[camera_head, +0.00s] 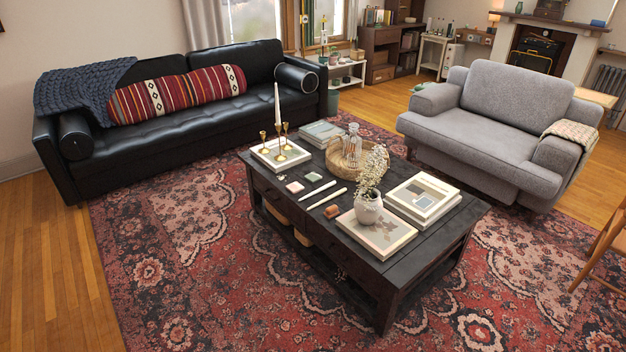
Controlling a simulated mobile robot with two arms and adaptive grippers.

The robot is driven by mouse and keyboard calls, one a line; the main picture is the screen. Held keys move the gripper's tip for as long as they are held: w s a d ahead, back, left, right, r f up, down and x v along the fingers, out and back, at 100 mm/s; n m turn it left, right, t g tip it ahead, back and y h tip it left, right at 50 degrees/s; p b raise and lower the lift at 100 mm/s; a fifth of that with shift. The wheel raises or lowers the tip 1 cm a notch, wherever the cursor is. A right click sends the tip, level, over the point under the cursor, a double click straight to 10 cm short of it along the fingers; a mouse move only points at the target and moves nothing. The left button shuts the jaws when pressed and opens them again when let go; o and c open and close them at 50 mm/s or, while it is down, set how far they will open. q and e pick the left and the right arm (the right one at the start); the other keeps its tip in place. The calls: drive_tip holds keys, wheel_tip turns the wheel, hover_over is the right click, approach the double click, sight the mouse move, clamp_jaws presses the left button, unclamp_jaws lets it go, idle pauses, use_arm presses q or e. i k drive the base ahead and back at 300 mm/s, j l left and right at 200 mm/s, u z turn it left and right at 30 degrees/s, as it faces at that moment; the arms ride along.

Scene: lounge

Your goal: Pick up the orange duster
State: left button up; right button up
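A small orange-brown block (332,211) lies on the dark coffee table (410,243), near its front long edge. It looks like the orange duster, but it is too small to be sure. Two thin white sticks (318,190) lie on the table just behind and left of it. A flat book or tray with a leaf pattern (385,241) lies to its right. Neither of my grippers shows in the head view.
The table also bears a white vase of flowers (369,208), stacked books (422,200), a wicker tray (334,157) and brass candlesticks (264,143). A black sofa (190,118) and grey armchair (500,110) stand behind. The patterned rug (200,290) in front is clear.

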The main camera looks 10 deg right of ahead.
sight(331, 213)
drive_tip(key=i+l, duration=0.3)
drive_tip(key=l, duration=0.15)
drive_tip(key=i+l, duration=0.3)
drive_tip(key=l, duration=0.2)
